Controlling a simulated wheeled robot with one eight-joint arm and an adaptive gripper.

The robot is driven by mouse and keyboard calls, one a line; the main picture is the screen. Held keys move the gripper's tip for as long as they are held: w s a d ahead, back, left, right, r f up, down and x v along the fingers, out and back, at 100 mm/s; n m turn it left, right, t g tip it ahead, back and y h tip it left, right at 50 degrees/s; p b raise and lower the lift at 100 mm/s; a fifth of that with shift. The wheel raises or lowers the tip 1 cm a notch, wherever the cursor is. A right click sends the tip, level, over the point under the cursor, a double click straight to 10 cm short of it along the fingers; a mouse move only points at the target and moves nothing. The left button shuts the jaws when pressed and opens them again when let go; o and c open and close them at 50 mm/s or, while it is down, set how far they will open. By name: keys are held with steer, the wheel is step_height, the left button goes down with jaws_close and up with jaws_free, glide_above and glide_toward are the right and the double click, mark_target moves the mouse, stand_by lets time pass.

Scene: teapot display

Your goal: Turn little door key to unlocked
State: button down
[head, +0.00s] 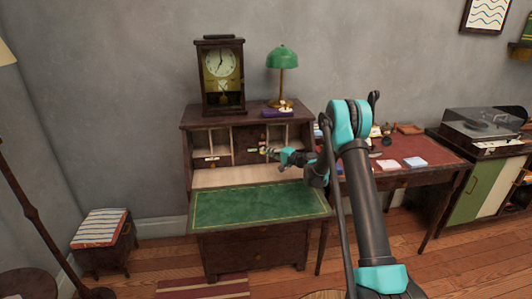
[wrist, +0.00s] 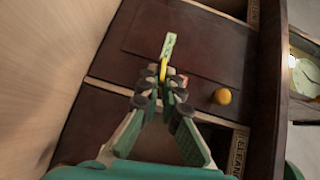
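The little door (wrist: 185,45) is a dark wood panel in the desk's middle compartment; it also shows in the head view (head: 245,137). A yellow key (wrist: 163,68) with a pale green tag (wrist: 168,46) shows at the panel, in front of my fingertips. My gripper (wrist: 163,80) points at the door with its fingers drawn close on either side of the key. I cannot tell whether the fingertips touch it. A round yellow knob (wrist: 222,96) sits to the right of my fingers. In the head view my gripper (head: 268,152) is small at the compartment.
The desk's green writing flap (head: 255,203) is folded down below my arm. A clock (head: 220,75) and a green lamp (head: 282,60) stand on top. Compartment walls lie close beside my gripper. A red-topped table (head: 435,150) stands to the right.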

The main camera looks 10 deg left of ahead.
steer(key=shift+f+m+y, duration=0.1)
steer(key=shift+m+y, duration=0.3)
steer(key=shift+t, duration=0.3)
steer(key=c, duration=1.7)
jaws_free()
steer(key=shift+c, duration=0.2)
steer(key=v, duration=1.2)
steer(key=shift+f, duration=0.15)
